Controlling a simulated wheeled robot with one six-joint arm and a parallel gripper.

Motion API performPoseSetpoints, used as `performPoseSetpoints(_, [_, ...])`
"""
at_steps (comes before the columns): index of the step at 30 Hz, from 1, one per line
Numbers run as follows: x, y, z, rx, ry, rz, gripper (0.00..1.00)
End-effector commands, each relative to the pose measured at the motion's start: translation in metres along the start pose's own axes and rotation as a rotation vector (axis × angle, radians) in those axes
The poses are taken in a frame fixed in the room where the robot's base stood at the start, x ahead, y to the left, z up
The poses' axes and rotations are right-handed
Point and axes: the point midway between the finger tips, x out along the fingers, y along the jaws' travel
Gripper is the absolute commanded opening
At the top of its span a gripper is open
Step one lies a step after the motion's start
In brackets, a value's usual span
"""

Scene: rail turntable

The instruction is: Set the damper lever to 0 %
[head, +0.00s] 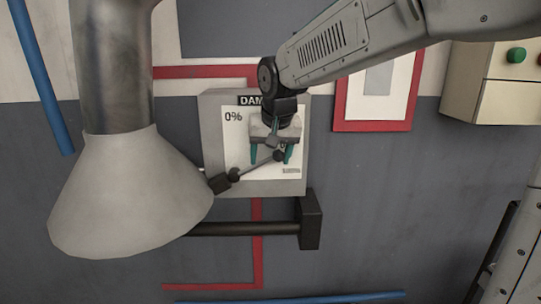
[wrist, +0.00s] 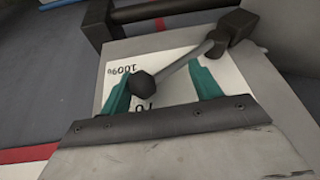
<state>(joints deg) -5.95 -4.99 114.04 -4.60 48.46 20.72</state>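The damper panel (head: 213,140) is a grey box on the wall with a white scale plate. Its 0% mark (head: 233,117) is at the upper left; a 100% mark (wrist: 125,71) shows upside down in the wrist view. The damper lever (head: 258,166) is a grey rod with a dark round knob (wrist: 140,83), and it slants up to the right from its dark pivot (head: 234,174). The knob is well away from 0%. My gripper (head: 272,155) is open, its teal fingers on either side of the knob and rod end. Contact cannot be told. My gripper hides part of the scale.
A large metal duct hood (head: 130,195) stands just left of the panel. A dark horizontal bar with an end block (head: 310,222) runs below it. A red-framed notice (head: 376,90) and a box with buttons (head: 500,85) are to the right.

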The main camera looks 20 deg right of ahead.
Motion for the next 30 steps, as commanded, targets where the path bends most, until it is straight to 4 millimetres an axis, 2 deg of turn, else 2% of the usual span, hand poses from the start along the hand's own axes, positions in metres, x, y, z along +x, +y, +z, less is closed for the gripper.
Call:
performPoseSetpoints(1, [0.0004,0.0001,0.0002,0.000,-0.001,0.000,0.37])
performPoseSetpoints(3, [0.0006,0.0002,0.0004,0.000,-0.001,0.001,0.19])
performPoseSetpoints(30, [0.0023,-0.0012,0.0027,-0.014,-0.018,0.034,0.19])
